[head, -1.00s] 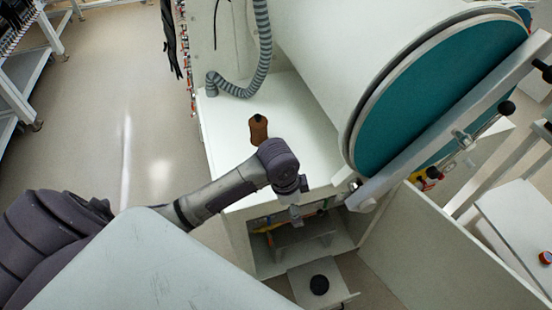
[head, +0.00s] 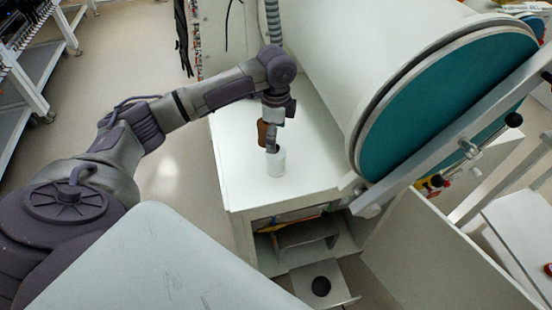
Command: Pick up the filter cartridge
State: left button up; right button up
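A white cylinder (head: 275,162), which looks like the filter cartridge, is at the white bench top (head: 245,185). My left gripper (head: 272,147) points down right at its upper end. The fingers are small and dark here, and I cannot tell whether they are open or closed around it. I also cannot tell whether the cylinder stands on the bench or hangs just above it. My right gripper is not in view.
A brown bottle (head: 262,130) stands just behind my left gripper, partly hidden. The large white drum with its teal round door (head: 440,105) is to the right. Below the bench top is an open shelf (head: 300,237).

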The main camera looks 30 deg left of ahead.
aim_at(276, 159)
pick_arm(q)
notch_tip(276, 159, down, 2)
jog(key=shift+s+f+p, duration=0.1)
jog(key=shift+f+p, duration=0.3)
jog(key=shift+f, duration=0.2)
notch_tip(276, 159, down, 4)
jog(key=shift+r+p, duration=0.2)
jog(key=shift+p, duration=0.4)
jog(key=shift+f, duration=0.4)
jog(key=shift+c, duration=0.4)
jog(key=c, duration=1.2)
jog(key=shift+r, duration=0.15)
